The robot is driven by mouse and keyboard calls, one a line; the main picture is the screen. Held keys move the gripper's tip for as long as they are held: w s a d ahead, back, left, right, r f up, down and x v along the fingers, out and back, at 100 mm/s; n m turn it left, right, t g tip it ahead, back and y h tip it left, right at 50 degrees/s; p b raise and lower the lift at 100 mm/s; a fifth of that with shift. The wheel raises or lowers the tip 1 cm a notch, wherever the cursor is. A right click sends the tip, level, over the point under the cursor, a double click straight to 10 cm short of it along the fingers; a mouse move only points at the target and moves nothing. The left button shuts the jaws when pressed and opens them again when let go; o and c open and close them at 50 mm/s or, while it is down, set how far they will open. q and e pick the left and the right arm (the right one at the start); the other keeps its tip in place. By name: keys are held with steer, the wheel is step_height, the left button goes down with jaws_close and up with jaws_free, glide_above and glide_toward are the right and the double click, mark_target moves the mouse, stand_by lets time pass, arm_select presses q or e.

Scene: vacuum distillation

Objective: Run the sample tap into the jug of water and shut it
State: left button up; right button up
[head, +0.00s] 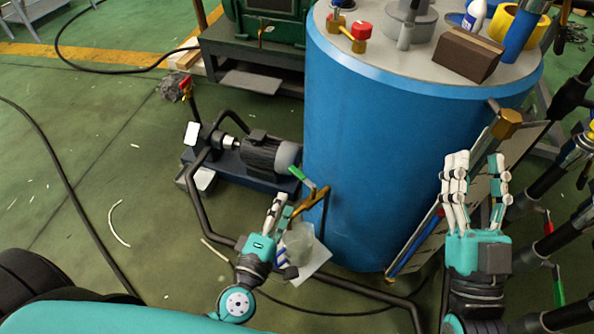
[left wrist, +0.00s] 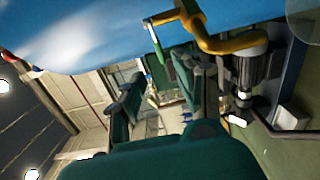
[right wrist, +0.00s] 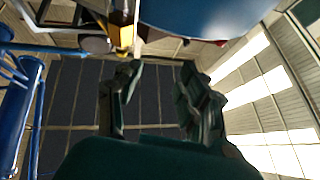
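The brass sample tap (head: 312,201) sticks out low on the side of the blue tank (head: 365,150). Its green lever (head: 303,177) angles up and left. The tap also shows in the left wrist view (left wrist: 222,44), with the green lever (left wrist: 158,45). A clear jug (head: 299,239) sits below the tap; its contents are hard to tell. My left gripper (head: 281,208) is beside the jug and just left of the tap. Its fingers are apart and empty, short of the lever. My right gripper (head: 477,168) is raised right of the tank, fingers apart and empty.
The jug is over a white sheet (head: 318,262) on the green floor. A motor pump (head: 265,152) and dark pipes lie to the left. A panel leans at the tank's right, beside dark pipes. Open floor lies at far left.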

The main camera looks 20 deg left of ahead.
mark_target(297, 171)
arm_select(q)
steer(key=w, duration=1)
steer(key=shift+w+d+p, duration=0.15)
steer(key=shift+w+p, duration=0.15)
steer(key=shift+p, duration=0.1)
arm_select(e)
steer(key=f, duration=0.1)
steer(key=w+f+g, duration=0.1)
steer(key=f+g+h, duration=0.1)
steer(key=shift+w+f, duration=0.2)
steer(key=shift+w, duration=0.15)
arm_select(q)
jaws_close()
